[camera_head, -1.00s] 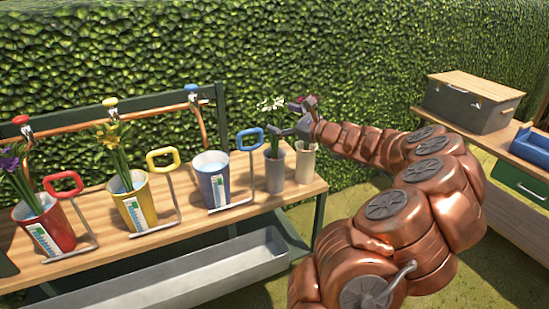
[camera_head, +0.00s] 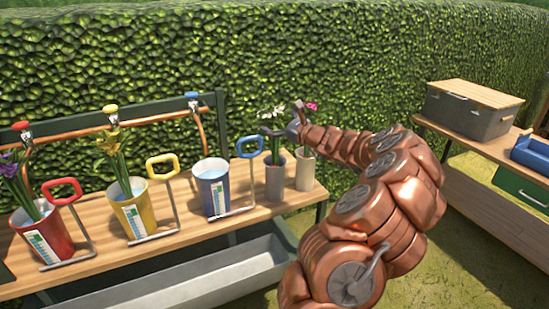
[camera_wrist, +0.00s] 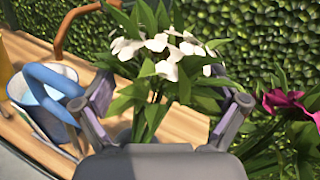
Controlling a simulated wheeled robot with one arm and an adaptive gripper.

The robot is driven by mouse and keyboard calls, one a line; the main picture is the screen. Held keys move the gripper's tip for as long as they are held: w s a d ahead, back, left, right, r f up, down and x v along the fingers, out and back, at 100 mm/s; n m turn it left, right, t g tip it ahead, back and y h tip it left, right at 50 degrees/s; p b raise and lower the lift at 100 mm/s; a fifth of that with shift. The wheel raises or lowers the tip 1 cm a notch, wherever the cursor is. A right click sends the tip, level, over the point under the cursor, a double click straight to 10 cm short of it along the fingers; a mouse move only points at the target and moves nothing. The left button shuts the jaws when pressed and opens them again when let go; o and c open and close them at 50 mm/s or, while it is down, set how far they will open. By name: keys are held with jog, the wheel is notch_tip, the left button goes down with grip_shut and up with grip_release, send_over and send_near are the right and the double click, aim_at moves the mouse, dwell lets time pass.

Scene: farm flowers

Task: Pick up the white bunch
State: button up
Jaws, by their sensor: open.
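The white bunch (camera_head: 272,118) stands in a grey vase (camera_head: 274,178) near the right end of the wooden bench. In the wrist view its white blooms (camera_wrist: 160,50) and green leaves sit between the two fingers of my gripper (camera_wrist: 165,115). The fingers are apart, one on each side of the leaves and stems. In the head view my gripper (camera_head: 279,128) is at the height of the upper stems, above the vase rim. It partly covers the bunch there. The vase is hidden in the wrist view.
A pink bunch (camera_wrist: 290,105) in a cream vase (camera_head: 305,170) stands just right of the white bunch. A blue bucket (camera_head: 212,188) with a blue-handled stand is to the left. Yellow (camera_head: 131,212) and red (camera_head: 46,236) buckets stand farther left. A hedge rises behind.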

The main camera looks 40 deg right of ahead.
jog(key=shift+c, duration=0.5)
grip_shut()
dwell(0.4)
